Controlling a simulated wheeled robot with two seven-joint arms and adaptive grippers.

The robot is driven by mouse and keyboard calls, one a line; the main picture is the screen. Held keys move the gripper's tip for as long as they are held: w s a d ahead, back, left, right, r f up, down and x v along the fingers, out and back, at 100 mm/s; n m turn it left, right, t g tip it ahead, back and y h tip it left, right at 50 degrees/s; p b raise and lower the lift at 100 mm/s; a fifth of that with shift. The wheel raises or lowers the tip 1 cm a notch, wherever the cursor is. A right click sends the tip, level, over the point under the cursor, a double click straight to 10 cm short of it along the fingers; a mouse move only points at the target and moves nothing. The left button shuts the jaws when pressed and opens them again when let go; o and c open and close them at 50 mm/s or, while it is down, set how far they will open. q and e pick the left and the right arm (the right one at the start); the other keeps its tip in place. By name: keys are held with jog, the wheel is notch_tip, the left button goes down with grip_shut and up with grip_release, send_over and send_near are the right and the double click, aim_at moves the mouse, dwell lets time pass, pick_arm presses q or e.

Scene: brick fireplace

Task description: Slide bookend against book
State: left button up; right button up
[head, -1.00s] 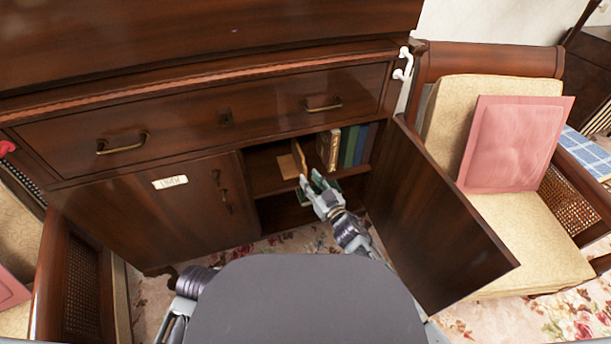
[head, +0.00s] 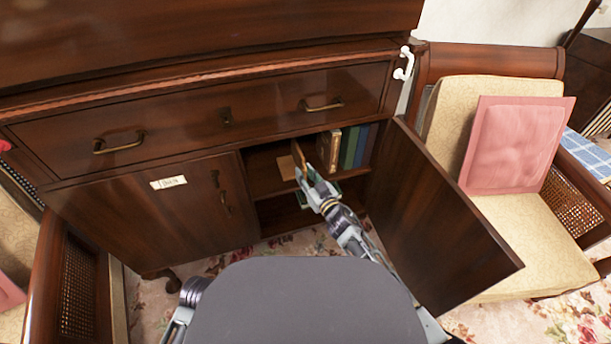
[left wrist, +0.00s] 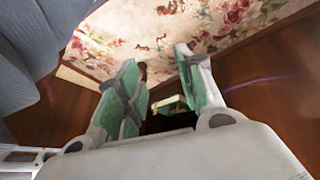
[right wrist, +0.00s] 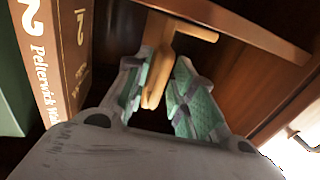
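The wooden bookend (head: 286,167) stands on the cabinet shelf, with its flat base to the left and a thin upright at its right. The tan book (head: 329,152) stands upright right of it, with a gap between them. My right gripper (head: 306,175) reaches into the cabinet at the bookend. In the right wrist view the open fingers (right wrist: 163,95) are on either side of the bookend's upright (right wrist: 157,70); contact is unclear. The book's lettered spine (right wrist: 62,60) is at left there. My left gripper (left wrist: 163,95) is open and empty, out of sight in the head view.
Green and blue books (head: 353,147) stand right of the tan book. The open cabinet door (head: 435,215) bounds the right side, and the closed door (head: 150,215) is at left. A chair with a pink cushion (head: 513,145) stands beyond the open door. Something lies on the lower shelf.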

grip_shut()
pick_arm(q)
jog(key=shift+w+r, duration=0.1)
jog(key=shift+r, duration=0.1)
